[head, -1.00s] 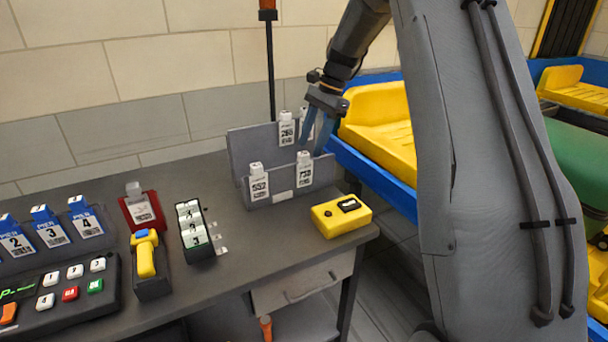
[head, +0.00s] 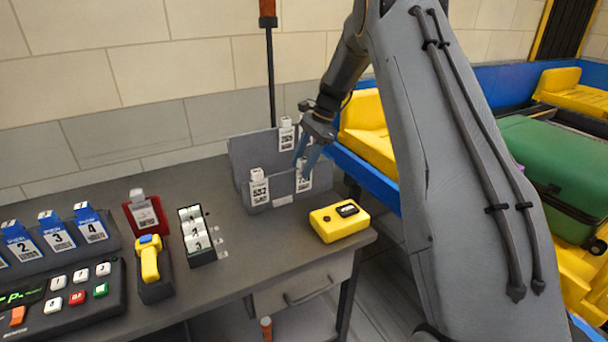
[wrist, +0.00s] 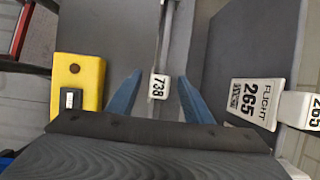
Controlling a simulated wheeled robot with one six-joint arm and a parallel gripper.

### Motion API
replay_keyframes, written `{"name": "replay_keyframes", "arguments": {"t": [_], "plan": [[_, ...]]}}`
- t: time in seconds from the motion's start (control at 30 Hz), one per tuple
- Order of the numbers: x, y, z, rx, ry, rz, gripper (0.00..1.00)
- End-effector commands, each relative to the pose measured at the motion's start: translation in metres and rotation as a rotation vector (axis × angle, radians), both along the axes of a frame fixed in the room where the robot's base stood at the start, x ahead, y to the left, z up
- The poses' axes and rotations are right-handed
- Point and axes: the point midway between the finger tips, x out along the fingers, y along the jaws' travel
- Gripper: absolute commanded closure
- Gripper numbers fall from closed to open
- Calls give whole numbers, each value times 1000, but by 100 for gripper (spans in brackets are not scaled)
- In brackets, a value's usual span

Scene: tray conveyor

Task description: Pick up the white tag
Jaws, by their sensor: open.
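Several white tags stand in a grey rack (head: 282,201) on the desk. The tag numbered 738 (head: 304,182) is in the front row at right, partly hidden by my gripper (head: 303,164) in the head view. In the wrist view this tag (wrist: 159,87) sits between the two blue fingers of my gripper (wrist: 160,76), which are open with a gap on each side. A tag reading about 557 (head: 258,188) stands front left. The tag 265 (wrist: 250,103) stands in the back row, which also shows in the head view (head: 286,134).
A yellow device (head: 339,222) lies at the desk's right corner, close to the rack. A red tag holder (head: 146,213), a yellow scanner (head: 150,262) and a keypad (head: 75,298) are to the left. A conveyor with yellow trays (head: 368,140) runs behind at right.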

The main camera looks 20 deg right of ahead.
Motion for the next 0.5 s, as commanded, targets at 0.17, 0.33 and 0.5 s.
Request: {"name": "replay_keyframes", "arguments": {"t": [0.17, 0.33, 0.5], "plan": [[0, 0, -1, 0, 0, 0, 54], [0, 0, -1, 0, 0, 1, 78], [0, 0, 0, 0, -1, 1, 99]]}}
